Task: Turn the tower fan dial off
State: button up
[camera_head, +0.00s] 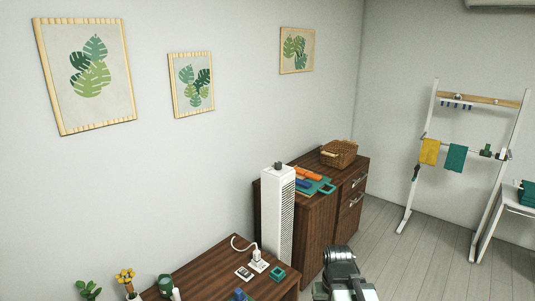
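The white tower fan (279,222) stands upright between the low wooden table and the dark wooden cabinet. Its grilled side faces right. A small dark grey dial (278,166) sits on its top; its setting is too small to read. Part of my arm (341,262) shows at the bottom edge, to the right of the fan, below the dial in the picture and apart from the fan. I cannot make out gripper fingers there, so whether my gripper is open or shut does not show.
The low table (215,264) holds a white power strip (259,265) with a plug and cord, a green square tray (278,274) and plants. The cabinet (315,215) bears a teal board (320,184) and a basket (339,153). Floor (400,245) is clear toward the drying rack (419,175).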

aim_at(278, 165)
jog(key=z, duration=0.35)
jog(key=i, duration=0.15)
jog(key=u, duration=0.45)
jog(key=k, duration=0.7)
jog(key=u, duration=0.05)
jog(key=i, duration=2.05)
jog(key=u, duration=0.5)
jog(key=i, duration=1.2)
jog(key=u, duration=0.95)
jog(key=k, duration=0.85)
jog(key=u, duration=0.05)
